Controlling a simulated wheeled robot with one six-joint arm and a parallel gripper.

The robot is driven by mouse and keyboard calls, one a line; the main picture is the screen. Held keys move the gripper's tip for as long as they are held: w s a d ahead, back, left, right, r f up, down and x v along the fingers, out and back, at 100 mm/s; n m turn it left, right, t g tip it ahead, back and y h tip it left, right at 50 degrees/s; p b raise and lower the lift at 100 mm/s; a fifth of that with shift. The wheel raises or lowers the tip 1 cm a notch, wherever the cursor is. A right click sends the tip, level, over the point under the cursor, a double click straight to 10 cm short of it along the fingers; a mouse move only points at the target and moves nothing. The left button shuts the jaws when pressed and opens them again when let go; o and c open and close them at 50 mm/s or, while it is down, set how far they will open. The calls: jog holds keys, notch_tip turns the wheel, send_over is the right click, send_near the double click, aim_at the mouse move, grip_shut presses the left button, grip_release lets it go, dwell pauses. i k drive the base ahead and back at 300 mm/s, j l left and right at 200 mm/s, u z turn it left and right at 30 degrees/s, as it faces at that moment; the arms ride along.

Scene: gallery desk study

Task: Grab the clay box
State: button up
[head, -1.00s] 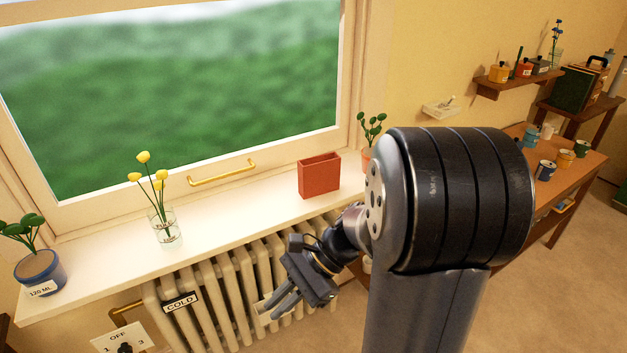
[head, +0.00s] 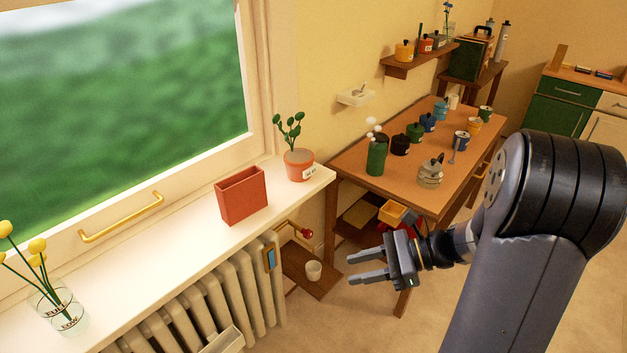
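The clay box (head: 241,196) is a reddish, open-topped, narrow box. It stands upright on the white windowsill (head: 180,262), left of the middle of the head view. My gripper (head: 366,269) is to the right of the box and lower in the picture, in front of the desk. Its two fingers point left and are spread apart with nothing between them. The gripper does not touch the box.
A plant in a clay-coloured pot (head: 299,165) stands right of the box on the sill. A glass vase of yellow flowers (head: 62,312) stands at the left. A radiator (head: 205,312) is below. The wooden desk (head: 405,175) holds several pots and mugs.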

aim_at(242, 194)
jog(key=i+z, duration=0.15)
jog(key=z, duration=1.75)
jog(key=i+j+z, duration=0.1)
jog(key=z, duration=0.3)
jog(key=j+z, duration=0.3)
jog(key=z, duration=0.15)
jog(key=j+z, duration=0.25)
jog(key=z, duration=0.15)
jog(key=j+u, duration=0.15)
jog(key=j, duration=0.3)
jog(key=i+j+u, duration=0.1)
jog(key=j, duration=0.3)
jog(key=u, duration=0.45)
jog(key=j+u, duration=0.1)
jog(key=u, duration=0.8)
jog(key=i+u, duration=0.1)
jog(key=u, duration=0.35)
jog(key=j+u, duration=0.1)
jog(key=u, duration=0.3)
jog(key=i+u, duration=0.1)
jog(key=u, duration=0.8)
jog(key=i+u, duration=0.1)
jog(key=u, duration=0.35)
jog(key=l+u, duration=0.2)
jog(key=u, duration=0.25)
jog(key=i+l+u, duration=0.1)
jog(key=u, duration=0.35)
jog(key=l, duration=0.1)
